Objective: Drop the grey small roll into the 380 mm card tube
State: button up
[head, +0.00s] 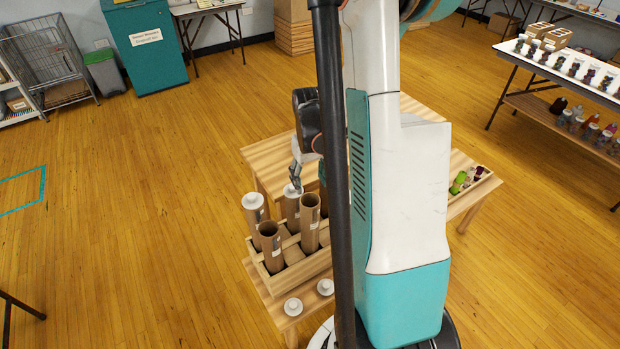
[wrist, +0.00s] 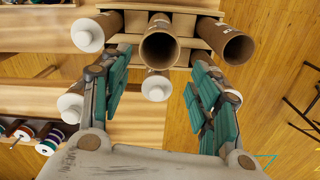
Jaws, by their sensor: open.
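Several brown card tubes stand upright in a wooden rack. In the head view, two are open, a front tube (head: 270,247) and a taller one (head: 310,224); others have white caps, such as the left tube (head: 254,214). I cannot tell which is 380 mm. My gripper (head: 295,178) is above the rack, partly hidden by my arm. In the wrist view my gripper (wrist: 160,62) is open, with nothing seen held between its fingers. An open tube (wrist: 160,42) lies ahead between the fingers, its inside dark. I cannot make out the grey small roll in either view.
A tray with green and dark rolls (head: 458,183) is at the table's right. Spools (wrist: 50,140) show lower left in the wrist view. Open floor lies left.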

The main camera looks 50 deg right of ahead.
jog(key=shift+r, duration=0.1)
notch_tip(320, 180, up, 12)
dwell(0.5)
dwell(0.5)
